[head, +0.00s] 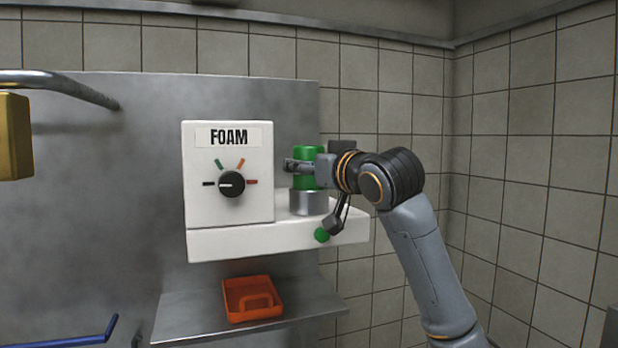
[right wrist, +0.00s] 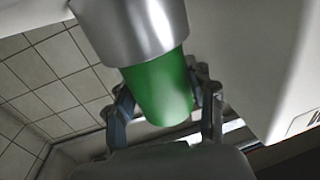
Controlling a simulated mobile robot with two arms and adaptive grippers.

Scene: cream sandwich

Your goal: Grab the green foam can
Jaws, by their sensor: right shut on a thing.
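The green foam can (head: 306,156) stands upright on a round metal holder (head: 309,202) on the ledge of the white FOAM machine (head: 203,170). My right gripper (head: 300,166) reaches in from the right and is shut on the can. In the right wrist view the green can (right wrist: 160,92) sits between the two fingers of the gripper (right wrist: 165,112), with the metal holder (right wrist: 135,30) against its end. Part of the can is hidden behind the gripper in the head view. My left gripper is not in view.
The machine has a black dial (head: 232,184) with coloured marks and a green button (head: 321,235) on its front. An orange tray (head: 236,299) rests on a metal shelf (head: 185,318) below. A yellow block (head: 15,137) hangs at the far left. A tiled wall stands behind.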

